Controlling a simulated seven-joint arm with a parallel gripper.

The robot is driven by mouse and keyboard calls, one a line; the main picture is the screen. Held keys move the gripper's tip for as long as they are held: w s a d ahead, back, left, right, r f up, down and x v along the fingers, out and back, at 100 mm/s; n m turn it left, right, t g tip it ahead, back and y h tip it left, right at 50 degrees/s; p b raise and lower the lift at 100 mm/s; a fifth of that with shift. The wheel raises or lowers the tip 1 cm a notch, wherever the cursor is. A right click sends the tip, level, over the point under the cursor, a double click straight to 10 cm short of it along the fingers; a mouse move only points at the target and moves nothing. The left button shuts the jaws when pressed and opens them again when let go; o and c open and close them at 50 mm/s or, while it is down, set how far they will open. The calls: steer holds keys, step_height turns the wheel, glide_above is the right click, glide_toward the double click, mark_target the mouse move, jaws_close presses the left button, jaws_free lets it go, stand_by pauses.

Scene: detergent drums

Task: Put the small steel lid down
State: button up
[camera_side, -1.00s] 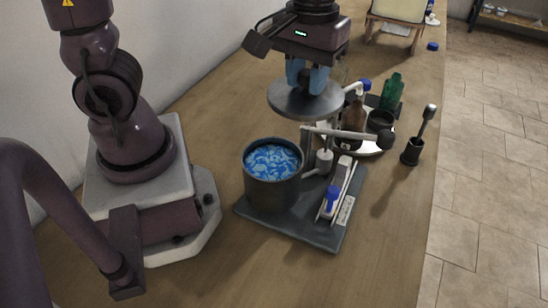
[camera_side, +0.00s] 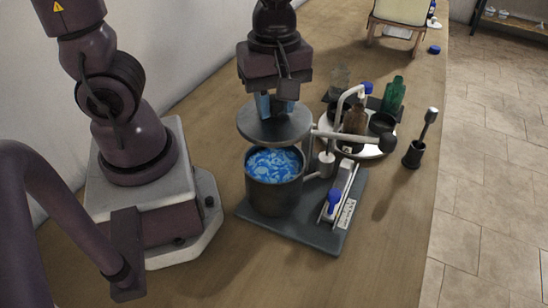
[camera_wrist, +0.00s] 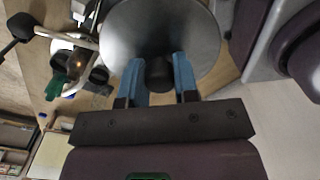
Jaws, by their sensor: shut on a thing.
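The small steel lid (camera_side: 262,127) is a round grey disc with a dark knob, and it also fills the top of the wrist view (camera_wrist: 190,32). My gripper (camera_side: 276,104) has blue fingers shut on the lid's knob (camera_wrist: 159,73). The lid is held roughly level above the dark drum (camera_side: 273,197), overlapping its far rim in the side view. The drum is open at the top and full of blue and white contents (camera_side: 274,164). The gap between lid and rim is hard to judge.
The drum stands on a dark base plate (camera_side: 318,238) with a lever arm (camera_side: 345,134) and a blue-tipped tool (camera_side: 334,196). A round tray with bottles (camera_side: 355,120) and a brush in a holder (camera_side: 414,152) stand to the right. The front table (camera_side: 370,270) is clear.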

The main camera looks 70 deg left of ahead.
step_height(320, 180, down, 9)
steer(key=shift+f, duration=0.15)
stand_by(0.4)
steer(key=shift+f, duration=0.15)
steer(key=o, duration=0.9)
steer(key=shift+o, duration=0.2)
